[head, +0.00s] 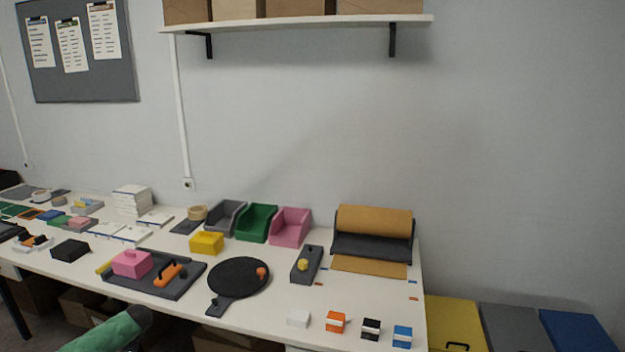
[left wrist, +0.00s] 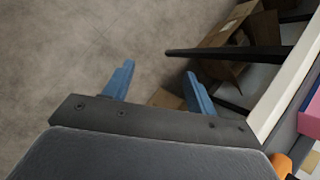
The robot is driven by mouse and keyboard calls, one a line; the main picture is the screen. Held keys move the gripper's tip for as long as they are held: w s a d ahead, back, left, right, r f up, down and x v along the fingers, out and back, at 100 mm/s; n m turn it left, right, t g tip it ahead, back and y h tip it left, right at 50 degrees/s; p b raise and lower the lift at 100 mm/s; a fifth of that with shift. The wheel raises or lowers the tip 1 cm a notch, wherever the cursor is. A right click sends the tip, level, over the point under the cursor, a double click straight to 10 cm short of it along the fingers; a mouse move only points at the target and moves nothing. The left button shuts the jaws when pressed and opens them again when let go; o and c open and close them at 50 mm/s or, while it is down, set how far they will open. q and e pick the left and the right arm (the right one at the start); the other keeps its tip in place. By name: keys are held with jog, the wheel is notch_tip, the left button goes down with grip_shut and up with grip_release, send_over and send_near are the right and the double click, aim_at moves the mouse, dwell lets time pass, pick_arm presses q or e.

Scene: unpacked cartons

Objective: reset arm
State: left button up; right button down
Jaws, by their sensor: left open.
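My left gripper (left wrist: 158,85) shows in the left wrist view with its two blue fingers apart and nothing between them. It points down past the table's edge toward the grey floor and some cartons. In the head view only a green and black part of my left arm shows at the bottom left, below the table's front edge; its fingers are out of that picture. My right gripper is in neither view.
The white table (head: 260,312) holds a grey tray (head: 188,287) with a pink block (head: 131,263), a black round board (head: 240,277), bins and several small boxes. Cartons (left wrist: 228,38) lie under the table. Yellow, grey and blue containers stand right of it.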

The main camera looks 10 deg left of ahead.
pick_arm(q)
jog(key=s+f+n+t, duration=0.1)
jog(key=s+f, duration=0.4)
jog(key=s, duration=0.5)
jog(key=s+f+n+t, duration=0.1)
jog(key=s+f, duration=0.5)
jog(key=s, duration=0.3)
jog(key=s+f+n+t, duration=0.1)
jog(key=s+f, duration=0.4)
jog(key=s, duration=0.5)
jog(key=s+d+f+n+g+h, duration=0.1)
jog(key=s+d+f, duration=0.3)
jog(key=d, duration=0.5)
jog(key=s+d+f+n+h, duration=0.1)
jog(key=d+f, duration=0.5)
jog(key=d, duration=0.3)
jog(key=s+d+f+n+g+h, duration=0.1)
jog(key=s+d+f, duration=0.3)
jog(key=d, duration=0.6)
jog(key=d+f+n+h, duration=0.1)
jog(key=d+f+h, duration=0.1)
jog(key=d, duration=1.3)
jog(key=d+f+n+h, duration=0.1)
jog(key=d+f+h, duration=0.1)
jog(key=d, duration=1.4)
jog(key=shift+s+d+f+n, duration=0.2)
jog(key=shift+s+f+n, duration=0.2)
jog(key=shift+f, duration=0.15)
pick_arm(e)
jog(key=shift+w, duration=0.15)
